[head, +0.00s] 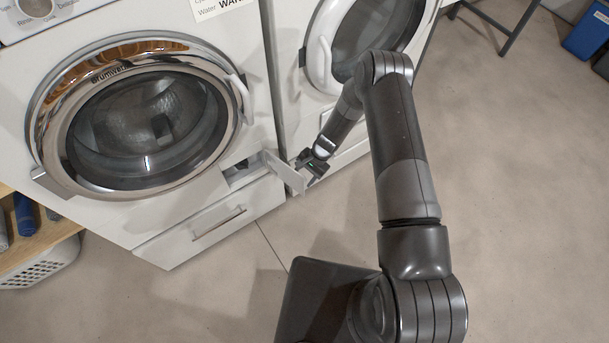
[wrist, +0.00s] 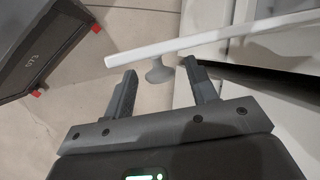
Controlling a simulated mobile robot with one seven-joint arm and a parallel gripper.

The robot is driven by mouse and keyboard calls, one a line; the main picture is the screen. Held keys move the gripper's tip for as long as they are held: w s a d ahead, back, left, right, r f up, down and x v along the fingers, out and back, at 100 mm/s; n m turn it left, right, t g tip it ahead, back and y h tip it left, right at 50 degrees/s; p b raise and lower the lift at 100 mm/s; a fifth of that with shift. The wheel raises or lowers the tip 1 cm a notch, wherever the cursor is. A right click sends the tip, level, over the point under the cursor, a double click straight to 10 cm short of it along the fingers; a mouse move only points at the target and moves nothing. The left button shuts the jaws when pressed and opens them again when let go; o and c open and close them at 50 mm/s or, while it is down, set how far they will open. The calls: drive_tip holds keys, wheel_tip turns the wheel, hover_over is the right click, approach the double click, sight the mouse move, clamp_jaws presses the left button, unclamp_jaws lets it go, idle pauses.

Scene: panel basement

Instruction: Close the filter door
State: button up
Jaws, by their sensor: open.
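The filter door (head: 284,172) is a small white flap at the lower right of the left washing machine. It stands swung open, away from the dark filter opening (head: 240,170). In the wrist view the door (wrist: 215,38) shows nearly edge-on as a long white bar, with a small grey knob (wrist: 159,73) on its near side. My gripper (head: 309,170) is at the door's free end, on its right side. In the wrist view my gripper (wrist: 160,80) is open, and the knob appears between its fingertips. Whether a finger touches the knob or door, I cannot tell.
The left washing machine (head: 160,222) has a closed round door and a drawer with a handle below. A second white machine (head: 290,75) stands close on the right, behind my gripper. A white basket (head: 40,262) is at far left. The floor in front is clear.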

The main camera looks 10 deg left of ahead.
drive_tip(key=shift+c, duration=0.5)
clamp_jaws()
drive_tip(key=shift+s, duration=0.1)
